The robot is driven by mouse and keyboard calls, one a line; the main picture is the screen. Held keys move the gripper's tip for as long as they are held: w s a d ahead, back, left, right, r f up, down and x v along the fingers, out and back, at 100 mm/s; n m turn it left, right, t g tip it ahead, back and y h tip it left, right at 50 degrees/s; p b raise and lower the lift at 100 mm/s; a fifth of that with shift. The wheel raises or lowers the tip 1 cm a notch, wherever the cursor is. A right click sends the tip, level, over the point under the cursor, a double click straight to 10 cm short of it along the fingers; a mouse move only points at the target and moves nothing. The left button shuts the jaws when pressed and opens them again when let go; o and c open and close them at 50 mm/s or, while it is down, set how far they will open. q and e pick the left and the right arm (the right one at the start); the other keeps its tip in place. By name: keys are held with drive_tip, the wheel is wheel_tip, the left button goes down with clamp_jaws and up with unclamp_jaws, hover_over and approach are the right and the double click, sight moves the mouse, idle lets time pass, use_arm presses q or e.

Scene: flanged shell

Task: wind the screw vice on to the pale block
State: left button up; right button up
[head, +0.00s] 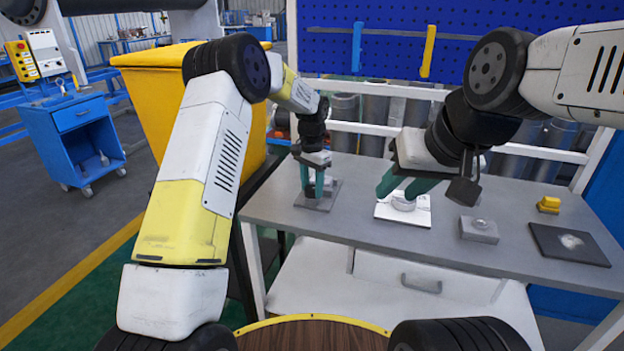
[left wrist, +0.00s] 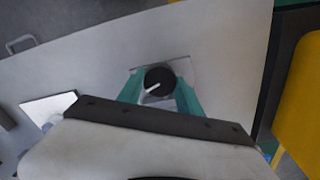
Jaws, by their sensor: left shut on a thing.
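The screw vice has a round black knob with a white mark (left wrist: 160,80), seen from above in the left wrist view. It stands on a grey base plate (head: 318,203) at the left end of the bench. My left gripper (head: 317,190) is shut on the knob, one teal finger on each side; the fingers also show in the left wrist view (left wrist: 159,92). A pale piece, perhaps the pale block (left wrist: 160,101), shows partly below the knob; whether the vice touches it is hidden. My right gripper (head: 399,188) has its teal fingers apart above a pale round flanged part (head: 403,203).
The round part sits on a white plate (head: 422,217). To its right are a grey block (head: 478,231), a small yellow object (head: 548,204) and a dark mat (head: 590,251). A yellow bin (head: 150,95) stands left of the bench (head: 360,235). Bare bench lies along the front.

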sight(312, 188)
use_arm(q)
drive_tip(key=shift+w+r, duration=0.15)
drive_tip(key=o, duration=1.4)
drive_tip(key=shift+c, duration=0.2)
wheel_tip(312, 188, up, 7)
drive_tip(key=shift+r, duration=0.3)
